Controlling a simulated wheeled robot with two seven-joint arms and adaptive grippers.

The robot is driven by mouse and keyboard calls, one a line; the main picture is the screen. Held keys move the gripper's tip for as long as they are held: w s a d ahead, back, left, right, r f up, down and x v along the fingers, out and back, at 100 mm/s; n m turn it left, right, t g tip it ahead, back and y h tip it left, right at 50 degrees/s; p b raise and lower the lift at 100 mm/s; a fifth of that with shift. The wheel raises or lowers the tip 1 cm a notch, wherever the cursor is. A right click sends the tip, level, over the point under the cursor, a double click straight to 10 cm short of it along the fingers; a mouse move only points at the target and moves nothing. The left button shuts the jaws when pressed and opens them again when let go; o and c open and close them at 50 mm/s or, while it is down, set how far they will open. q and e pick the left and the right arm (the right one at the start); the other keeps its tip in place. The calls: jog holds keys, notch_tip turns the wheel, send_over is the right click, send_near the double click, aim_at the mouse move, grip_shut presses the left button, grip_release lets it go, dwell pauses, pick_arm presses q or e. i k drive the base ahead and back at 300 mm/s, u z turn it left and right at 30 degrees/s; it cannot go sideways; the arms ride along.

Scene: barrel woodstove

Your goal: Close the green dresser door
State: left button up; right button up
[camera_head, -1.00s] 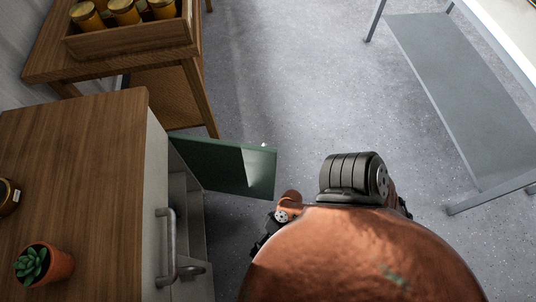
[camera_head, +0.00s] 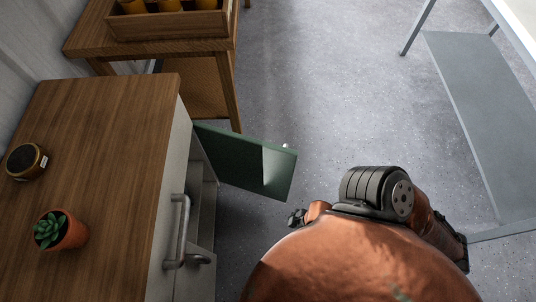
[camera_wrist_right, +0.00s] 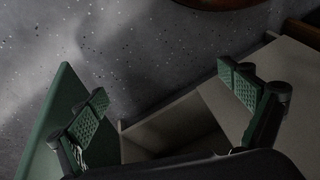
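The green dresser door (camera_head: 245,163) stands open, swung out from the front of a dresser with a wood top (camera_head: 105,135) and pale front. A small light knob shows near its outer end. In the right wrist view the green door (camera_wrist_right: 48,118) is at the left, with the pale inside of the dresser beside it. My right gripper (camera_wrist_right: 167,92) is open, its two green-padded fingers wide apart with nothing between them. Its left finger overlaps the door in the picture; I cannot tell whether they touch. My left gripper is not in view.
A metal handle (camera_head: 179,230) sticks out from the dresser front. A potted succulent (camera_head: 62,231) and a round tin (camera_head: 26,161) stand on top. A wooden table with a crate of jars (camera_head: 170,24) is behind. A grey metal shelf (camera_head: 480,115) is at right; the floor between is clear.

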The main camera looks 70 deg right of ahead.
aim_at(266, 169)
jog(key=u, duration=2.35)
jog(key=k, duration=2.5)
jog(key=z, duration=1.7)
